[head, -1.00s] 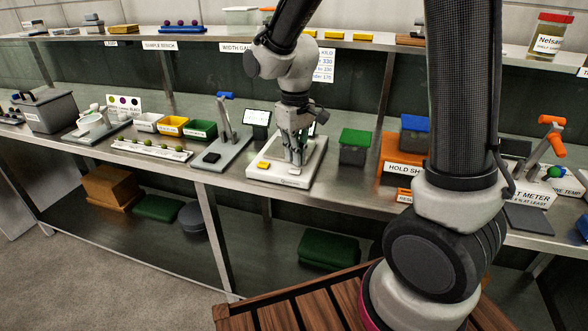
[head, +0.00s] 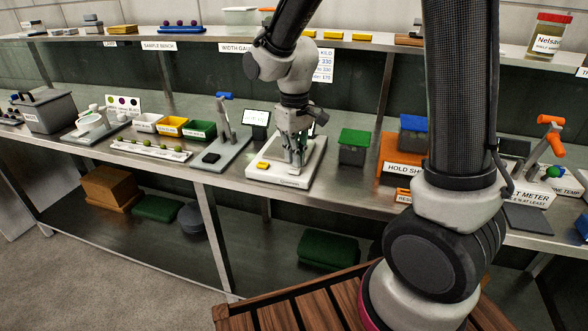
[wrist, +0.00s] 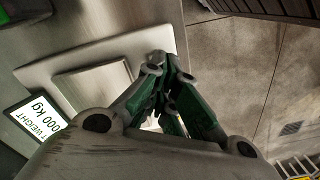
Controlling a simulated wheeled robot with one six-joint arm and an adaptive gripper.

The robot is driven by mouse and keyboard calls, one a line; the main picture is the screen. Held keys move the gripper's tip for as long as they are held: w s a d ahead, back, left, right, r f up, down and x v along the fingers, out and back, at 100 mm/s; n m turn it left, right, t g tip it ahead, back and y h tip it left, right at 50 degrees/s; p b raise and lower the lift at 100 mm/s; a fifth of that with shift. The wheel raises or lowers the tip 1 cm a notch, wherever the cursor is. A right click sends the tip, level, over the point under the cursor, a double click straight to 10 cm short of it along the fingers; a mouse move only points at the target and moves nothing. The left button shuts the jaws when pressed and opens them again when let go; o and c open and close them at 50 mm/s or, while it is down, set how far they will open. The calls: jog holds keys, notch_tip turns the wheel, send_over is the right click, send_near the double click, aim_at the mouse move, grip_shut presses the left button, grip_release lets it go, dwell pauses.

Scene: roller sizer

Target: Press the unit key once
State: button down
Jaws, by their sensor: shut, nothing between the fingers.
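A white bench scale (head: 262,176) stands on the metal bench, with a yellow key (head: 263,165) on its front left. Its tilted display (head: 257,118) stands behind it; in the wrist view the display (wrist: 38,122) reads a net weight ending in 000 kg. My gripper (head: 297,170) is shut and empty, pointing down at the front right of the scale, where a pale key sat in view earlier. The fingers now hide that key. I cannot tell whether they touch it. In the wrist view, the shut fingers (wrist: 160,65) are over the scale's edge.
A grey stand with a blue-topped lever (head: 222,150) stands to the left. An orange hold shelf (head: 394,150) lies further right. A shelf (head: 190,37) runs above the bench.

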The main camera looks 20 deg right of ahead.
aim_at(294, 169)
jog(key=shift+f, duration=0.1)
dwell(0.4)
jog(key=shift+f, duration=1)
jog(key=shift+r, duration=1.1)
jog(key=shift+r, duration=0.1)
jog(key=shift+r, duration=2.4)
